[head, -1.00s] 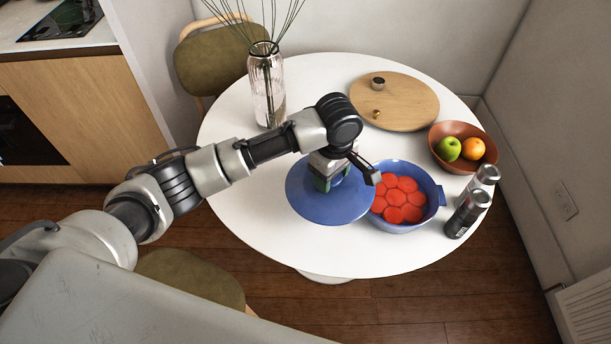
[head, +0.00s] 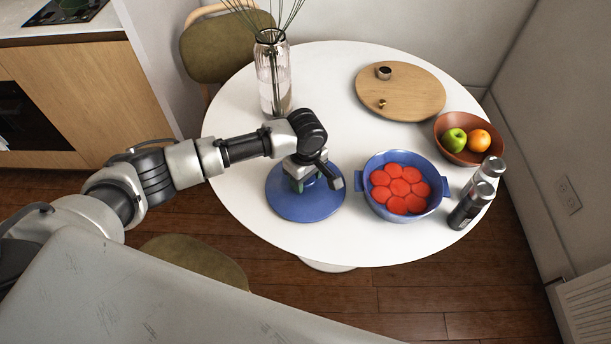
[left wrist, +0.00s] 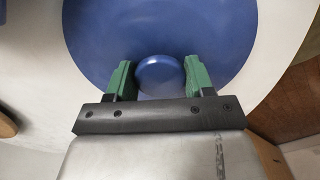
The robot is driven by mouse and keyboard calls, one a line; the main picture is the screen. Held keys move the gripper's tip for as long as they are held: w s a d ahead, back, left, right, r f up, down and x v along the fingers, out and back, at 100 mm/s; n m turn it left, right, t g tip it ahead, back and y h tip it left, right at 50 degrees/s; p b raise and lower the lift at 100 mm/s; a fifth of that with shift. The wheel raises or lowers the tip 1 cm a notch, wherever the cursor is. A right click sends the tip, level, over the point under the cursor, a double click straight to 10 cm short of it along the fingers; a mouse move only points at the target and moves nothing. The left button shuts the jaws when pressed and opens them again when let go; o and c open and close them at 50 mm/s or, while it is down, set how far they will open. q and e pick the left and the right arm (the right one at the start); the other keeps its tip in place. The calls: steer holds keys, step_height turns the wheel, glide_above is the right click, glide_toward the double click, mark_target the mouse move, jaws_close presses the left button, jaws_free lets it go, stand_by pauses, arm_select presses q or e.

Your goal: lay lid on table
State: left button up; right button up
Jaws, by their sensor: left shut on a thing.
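The round blue lid (head: 318,208) is on the left side of the white table's front half, flat and level, at or just above the tabletop; I cannot tell whether it touches. My left gripper (head: 303,182) is over its middle, shut on the lid's knob. In the left wrist view the green fingers (left wrist: 160,82) stand on either side of the round knob, with the lid's blue disc (left wrist: 100,35) around it. The blue pot (head: 375,208) stands uncovered to the right, holding several red round pieces (head: 403,188). The white table (head: 240,125) is round. My right gripper is out of view.
A glass vase (head: 270,85) with stems stands at the back left. A round wooden board (head: 415,95) with small items lies at the back. A brown bowl (head: 452,128) with fruit and two shakers (head: 468,205) are at the right. Table left of the lid is clear.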

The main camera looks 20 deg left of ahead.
arm_select(q)
steer(key=o, duration=1.1)
steer(key=shift+f, duration=0.1)
step_height(320, 180, up, 12)
steer(key=shift+r, duration=0.15)
